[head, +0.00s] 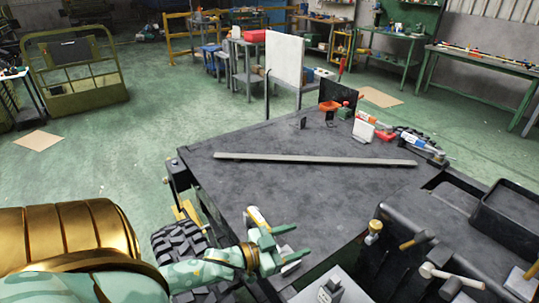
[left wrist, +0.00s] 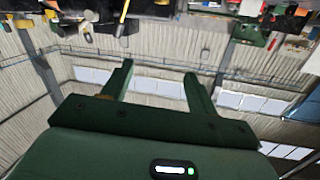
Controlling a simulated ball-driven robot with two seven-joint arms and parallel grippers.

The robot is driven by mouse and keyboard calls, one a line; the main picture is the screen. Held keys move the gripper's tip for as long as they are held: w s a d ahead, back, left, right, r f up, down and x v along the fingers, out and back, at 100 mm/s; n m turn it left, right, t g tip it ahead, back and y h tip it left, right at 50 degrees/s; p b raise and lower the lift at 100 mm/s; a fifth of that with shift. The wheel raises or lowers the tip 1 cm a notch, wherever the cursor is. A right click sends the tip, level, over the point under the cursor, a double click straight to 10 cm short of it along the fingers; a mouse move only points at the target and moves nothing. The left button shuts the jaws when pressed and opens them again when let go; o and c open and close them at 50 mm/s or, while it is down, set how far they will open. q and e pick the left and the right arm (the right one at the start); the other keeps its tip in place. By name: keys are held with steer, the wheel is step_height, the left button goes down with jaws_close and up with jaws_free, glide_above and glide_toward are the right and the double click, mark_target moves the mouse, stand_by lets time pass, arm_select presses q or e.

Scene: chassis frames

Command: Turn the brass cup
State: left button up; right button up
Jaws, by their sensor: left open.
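A small brass cup (head: 375,226) shows in the head view, right of centre near the front, at the edge of the black raised part of the chassis. My left gripper (head: 298,240) is to its left, over the near left edge of the chassis. Its two green fingers point right and are apart, with nothing between them. A clear gap separates them from the cup. In the left wrist view the open fingers (left wrist: 158,72) stand against the hall wall, and I cannot make out the cup there. My right gripper is not in view.
Wooden-handled tools (head: 417,240) and a pale hammer-like tool (head: 450,278) lie right of the cup. A black tray (head: 510,215) is farther right. A long grey bar (head: 315,159) lies across the dark chassis top (head: 300,190).

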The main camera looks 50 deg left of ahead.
arm_select(q)
steer(key=shift+s+d+f+y, duration=0.25)
steer(key=shift+s+f+y, duration=0.05)
steer(key=shift+s+f, duration=0.1)
